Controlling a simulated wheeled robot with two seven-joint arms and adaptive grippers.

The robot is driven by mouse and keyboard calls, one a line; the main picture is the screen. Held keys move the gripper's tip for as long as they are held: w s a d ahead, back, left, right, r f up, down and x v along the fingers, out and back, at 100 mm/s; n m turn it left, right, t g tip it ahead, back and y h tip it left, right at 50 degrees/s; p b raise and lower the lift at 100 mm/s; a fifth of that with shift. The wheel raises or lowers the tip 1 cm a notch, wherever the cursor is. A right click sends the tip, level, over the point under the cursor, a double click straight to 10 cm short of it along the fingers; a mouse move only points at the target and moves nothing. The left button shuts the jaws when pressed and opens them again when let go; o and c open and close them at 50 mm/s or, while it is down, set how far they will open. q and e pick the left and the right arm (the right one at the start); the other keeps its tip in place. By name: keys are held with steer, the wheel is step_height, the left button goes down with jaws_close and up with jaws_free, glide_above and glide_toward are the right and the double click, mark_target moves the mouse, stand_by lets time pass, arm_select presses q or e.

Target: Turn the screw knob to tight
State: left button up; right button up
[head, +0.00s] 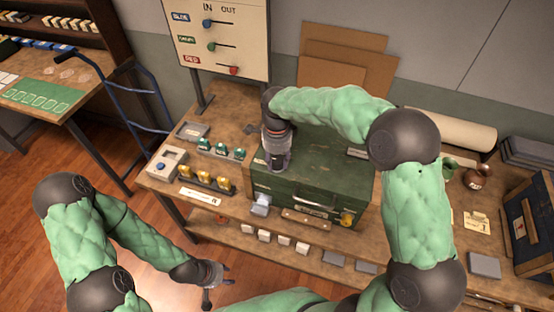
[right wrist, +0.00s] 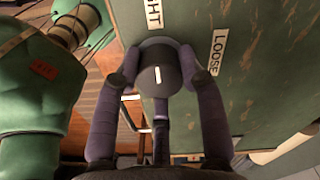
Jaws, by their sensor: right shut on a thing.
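The dark round screw knob (right wrist: 159,70) sits on a green panel in the right wrist view. It has a short white mark, upright in the picture. The mark lines up roughly with a white label (right wrist: 152,14) reading "GHT", its start cut off. A "LOOSE" label (right wrist: 218,52) lies to the right. My right gripper (right wrist: 160,78) has its purple-grey fingers closed around the knob. In the head view my right gripper (head: 277,158) points down at the green chest's top (head: 320,165) and hides the knob. My left gripper (head: 216,284) hangs low at the left, empty, fingers apart.
The chest stands on a wooden workbench (head: 175,180). Small green and yellow items (head: 209,178) and a grey device (head: 167,164) stand left of it. An IN/OUT board (head: 216,35) stands behind. A blue hand truck (head: 150,92) and open floor are to the left.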

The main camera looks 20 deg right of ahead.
mark_target(277, 159)
steer(key=shift+f, duration=0.1)
steer(key=o, duration=1.1)
steer(key=shift+o, duration=0.2)
step_height(277, 159, up, 12)
steer(key=shift+w, duration=0.1)
